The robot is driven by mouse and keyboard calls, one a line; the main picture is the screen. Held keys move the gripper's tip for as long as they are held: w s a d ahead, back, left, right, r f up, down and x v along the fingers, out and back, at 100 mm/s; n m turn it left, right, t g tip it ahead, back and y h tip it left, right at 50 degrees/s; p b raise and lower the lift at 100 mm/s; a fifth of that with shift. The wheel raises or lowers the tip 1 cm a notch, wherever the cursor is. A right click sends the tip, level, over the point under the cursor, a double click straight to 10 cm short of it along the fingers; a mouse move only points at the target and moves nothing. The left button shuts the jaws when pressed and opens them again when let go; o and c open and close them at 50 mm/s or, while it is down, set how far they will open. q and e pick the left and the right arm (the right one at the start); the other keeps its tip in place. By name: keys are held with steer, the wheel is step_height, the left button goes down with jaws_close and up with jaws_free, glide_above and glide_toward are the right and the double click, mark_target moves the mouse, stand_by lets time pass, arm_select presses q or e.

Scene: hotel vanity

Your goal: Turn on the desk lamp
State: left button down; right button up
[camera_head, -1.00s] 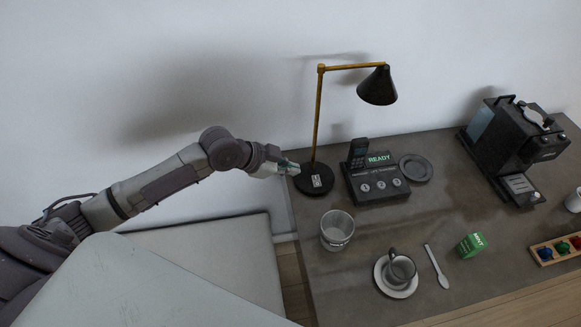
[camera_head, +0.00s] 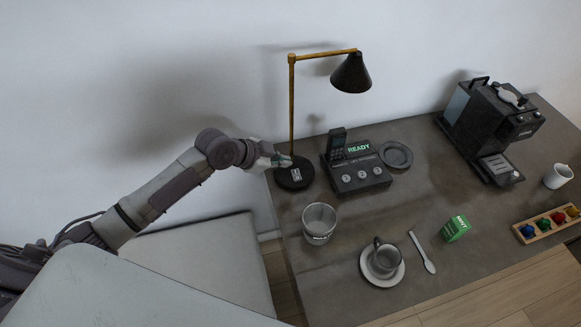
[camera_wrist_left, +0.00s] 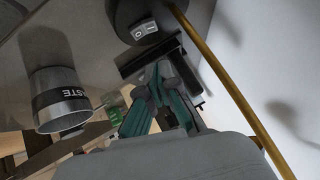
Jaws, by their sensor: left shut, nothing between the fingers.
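The desk lamp has a black round base, a brass pole and a black cone shade (camera_head: 351,74). It stands upright at the back left of the counter, and its shade looks unlit. A light rocker switch (camera_head: 296,174) sits on top of the base (camera_head: 293,184); in the left wrist view the switch (camera_wrist_left: 144,29) shows at the top. My left gripper (camera_head: 284,161) is shut and empty at the back-left edge of the base. In the left wrist view its fingers (camera_wrist_left: 157,76) point toward the base, just short of the switch. My right gripper is not in view.
A dark phone dock (camera_head: 357,175) with a "READY" screen stands right of the lamp. A grey waste cup (camera_head: 319,222) stands in front, also in the left wrist view (camera_wrist_left: 60,99). A cup on a saucer (camera_head: 397,279) and a coffee machine (camera_head: 490,128) are farther right.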

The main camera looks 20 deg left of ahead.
mark_target(298, 170)
arm_select(q)
steer(key=x, duration=0.4)
steer(key=shift+w+a+f, duration=0.1)
steer(key=shift+w+f, duration=0.05)
steer(key=shift+f, duration=0.45)
steer(key=shift+w+a+f, duration=0.1)
steer(key=shift+w+f, duration=0.1)
steer(key=shift+f, duration=0.45)
steer(key=shift+w+a+f, duration=0.15)
steer(key=shift+w+f, duration=0.05)
steer(key=shift+f, duration=0.5)
